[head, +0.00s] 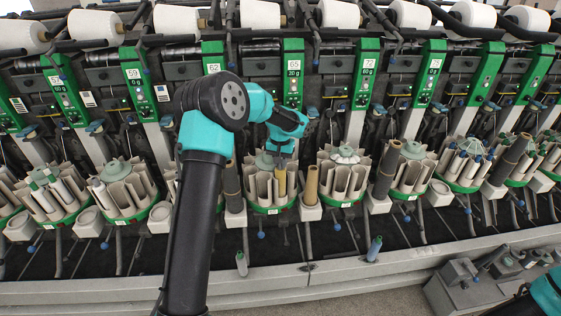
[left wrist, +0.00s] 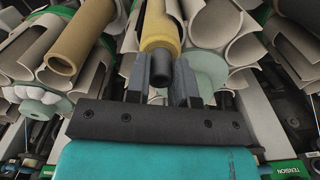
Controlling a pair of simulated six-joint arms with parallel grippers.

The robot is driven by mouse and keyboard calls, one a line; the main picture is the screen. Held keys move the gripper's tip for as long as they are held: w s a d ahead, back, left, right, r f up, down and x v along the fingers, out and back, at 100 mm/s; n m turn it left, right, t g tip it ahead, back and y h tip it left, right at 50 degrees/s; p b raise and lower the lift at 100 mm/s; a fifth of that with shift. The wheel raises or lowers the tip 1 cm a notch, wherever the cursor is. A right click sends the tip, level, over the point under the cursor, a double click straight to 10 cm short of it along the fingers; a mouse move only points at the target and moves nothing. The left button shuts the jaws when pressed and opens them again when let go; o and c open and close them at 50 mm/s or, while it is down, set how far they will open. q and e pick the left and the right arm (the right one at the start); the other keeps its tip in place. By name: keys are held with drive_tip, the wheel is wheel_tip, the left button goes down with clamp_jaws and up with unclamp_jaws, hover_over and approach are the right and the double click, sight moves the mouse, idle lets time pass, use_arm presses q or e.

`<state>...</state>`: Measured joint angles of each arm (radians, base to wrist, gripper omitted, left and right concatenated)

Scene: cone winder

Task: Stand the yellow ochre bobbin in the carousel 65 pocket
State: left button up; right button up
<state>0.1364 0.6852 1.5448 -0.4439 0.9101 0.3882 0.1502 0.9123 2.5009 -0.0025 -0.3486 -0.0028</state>
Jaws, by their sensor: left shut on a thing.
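My left gripper (head: 282,157) is shut on the yellow ochre bobbin (head: 281,182), over the front of the carousel (head: 266,208) below the green panel marked 65 (head: 292,66). The bobbin hangs roughly upright among the beige pocket walls; I cannot tell how deep its lower end sits. In the left wrist view the yellow bobbin (left wrist: 161,25) shows between the two grey fingers (left wrist: 162,75), with its dark end towards me and curved pocket walls (left wrist: 213,24) close beside it. My right gripper is not in view.
A tan tube (head: 311,184) stands just right of the carousel; a tan tube also shows in the left wrist view (left wrist: 82,40). Neighbouring carousels (head: 343,185) flank it. My left arm hides the carousel to the left.

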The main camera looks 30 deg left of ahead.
use_arm(q)
drive_tip(key=shift+f, duration=1.05)
drive_tip(key=o, duration=0.9)
drive_tip(key=shift+r, duration=0.1)
wheel_tip(320, 180, up, 17)
drive_tip(key=shift+r, duration=0.15)
idle(0.4)
idle(0.7)
